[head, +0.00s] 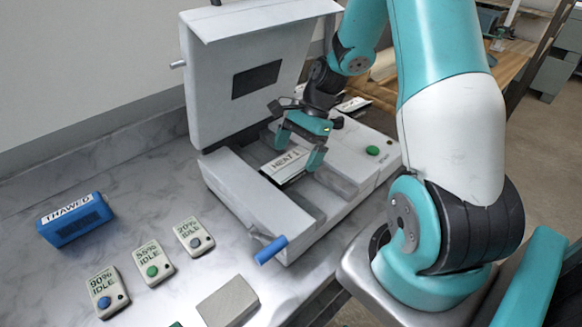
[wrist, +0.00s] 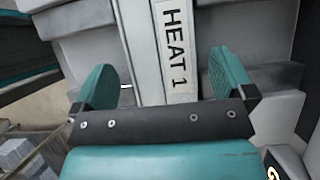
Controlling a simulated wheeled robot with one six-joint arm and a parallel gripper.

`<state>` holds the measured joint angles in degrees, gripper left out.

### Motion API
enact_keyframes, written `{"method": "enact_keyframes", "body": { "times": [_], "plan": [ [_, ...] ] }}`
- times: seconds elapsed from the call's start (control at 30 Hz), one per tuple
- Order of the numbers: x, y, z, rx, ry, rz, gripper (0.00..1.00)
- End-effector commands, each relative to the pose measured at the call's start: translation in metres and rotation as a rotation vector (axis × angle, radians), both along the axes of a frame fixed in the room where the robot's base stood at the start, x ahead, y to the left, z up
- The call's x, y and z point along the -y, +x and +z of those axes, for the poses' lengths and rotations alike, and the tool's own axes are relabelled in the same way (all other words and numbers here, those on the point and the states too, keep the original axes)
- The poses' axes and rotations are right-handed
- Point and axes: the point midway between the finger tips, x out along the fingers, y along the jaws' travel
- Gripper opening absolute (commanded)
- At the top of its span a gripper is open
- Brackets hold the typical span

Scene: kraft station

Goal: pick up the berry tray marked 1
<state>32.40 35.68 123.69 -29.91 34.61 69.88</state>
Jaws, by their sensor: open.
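A pale tray (head: 283,168) with a "HEAT 1" label lies in the slot of the open white machine (head: 242,188). In the wrist view the tray (wrist: 145,50) runs up the middle, its label reading along its length. My gripper (head: 300,148) is over the slot, pointing down, with its teal fingers apart. In the wrist view my gripper (wrist: 165,80) has one finger on each side of the tray, with a visible gap at the left. I cannot tell whether the right finger touches. The tray's lower end is hidden by my gripper.
The machine's raised lid (head: 250,40) stands close behind my gripper. A blue handle (head: 271,249) juts from its front. A blue "THAWED" box (head: 75,220), labelled units at 90% (head: 107,285), 55% (head: 153,260) and 20% (head: 193,235), and a grey block (head: 228,300) are on the marble counter.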

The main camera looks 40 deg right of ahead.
Motion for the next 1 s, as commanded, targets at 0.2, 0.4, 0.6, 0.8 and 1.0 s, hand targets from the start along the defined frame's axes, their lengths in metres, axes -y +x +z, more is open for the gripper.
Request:
{"method": "enact_keyframes", "body": {
  "times": [0.2, 0.4, 0.6, 0.8, 1.0],
  "plan": [
    [-0.017, -0.001, -0.026, -0.003, 0.002, 0.001, 1.0],
    [-0.02, -0.001, -0.032, -0.001, 0.0, 0.0, 1.0],
    [-0.019, -0.001, -0.032, -0.001, 0.0, 0.0, 1.0],
    [-0.019, -0.001, -0.033, -0.001, 0.0, 0.0, 1.0],
    [-0.019, -0.001, -0.036, 0.0, 0.0, 0.001, 1.0]
  ]
}}
